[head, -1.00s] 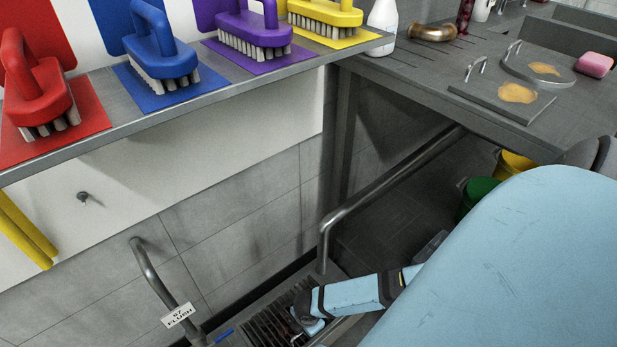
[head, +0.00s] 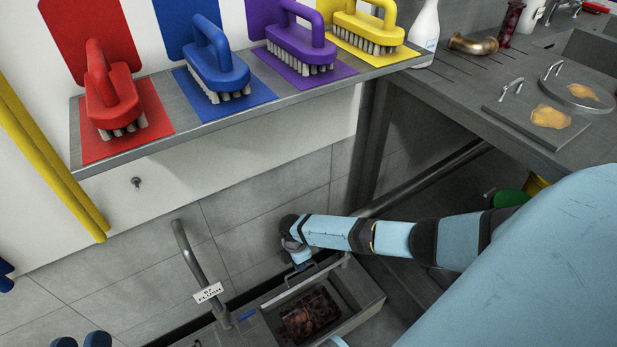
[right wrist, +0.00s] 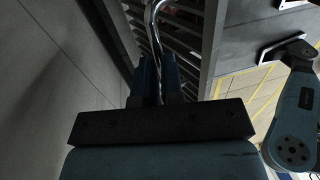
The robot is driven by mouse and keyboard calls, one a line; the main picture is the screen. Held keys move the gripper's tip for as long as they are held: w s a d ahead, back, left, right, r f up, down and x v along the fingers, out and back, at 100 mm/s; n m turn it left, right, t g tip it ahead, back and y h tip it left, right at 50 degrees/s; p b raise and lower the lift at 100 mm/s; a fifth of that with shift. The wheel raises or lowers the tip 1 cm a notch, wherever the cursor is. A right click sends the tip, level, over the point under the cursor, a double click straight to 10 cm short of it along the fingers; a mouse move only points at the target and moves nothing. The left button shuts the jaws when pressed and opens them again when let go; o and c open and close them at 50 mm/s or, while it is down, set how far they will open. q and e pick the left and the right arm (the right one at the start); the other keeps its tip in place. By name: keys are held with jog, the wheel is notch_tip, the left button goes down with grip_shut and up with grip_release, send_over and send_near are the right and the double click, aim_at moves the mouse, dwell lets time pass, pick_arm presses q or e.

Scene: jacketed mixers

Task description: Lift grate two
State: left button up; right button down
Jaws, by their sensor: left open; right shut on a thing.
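My right gripper (head: 297,266) is at the back edge of the floor drain pit (head: 362,312), its arm coming in from the right. In the right wrist view, its dark blue fingers (right wrist: 155,82) are shut on a bent bright metal handle (right wrist: 151,22). Beside the handle is a slatted metal grate (right wrist: 186,45). In the head view the pit is uncovered, and reddish-brown dirt (head: 312,314) shows inside. The grate is hard to make out there, and no number is readable on it. My left gripper (head: 81,341) is open and empty at the bottom left edge, mostly cut off.
A shelf (head: 180,148) with red, blue, purple and yellow brushes juts out above. A steel counter (head: 470,105) with two handled lids stands at right.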

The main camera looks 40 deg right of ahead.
pick_arm(q)
jog(key=shift+d+f+h+b, duration=0.25)
jog(key=shift+f+h+b, duration=0.1)
jog(key=shift+b, duration=0.2)
pick_arm(e)
jog(key=shift+w+f, duration=0.35)
jog(key=shift+w, duration=0.3)
jog(key=shift+w+f, duration=0.35)
jog(key=shift+w, duration=0.25)
jog(key=c, duration=1.5)
grip_release()
jog(key=o, duration=0.3)
jog(key=shift+w+f, duration=0.1)
jog(key=shift+f, duration=0.3)
pick_arm(q)
jog(key=shift+w, duration=0.25)
pick_arm(e)
jog(key=shift+w+d+r, duration=0.1)
jog(key=shift+w+r, duration=0.05)
jog(key=shift+r, duration=0.25)
pick_arm(q)
jog(key=shift+d, duration=0.1)
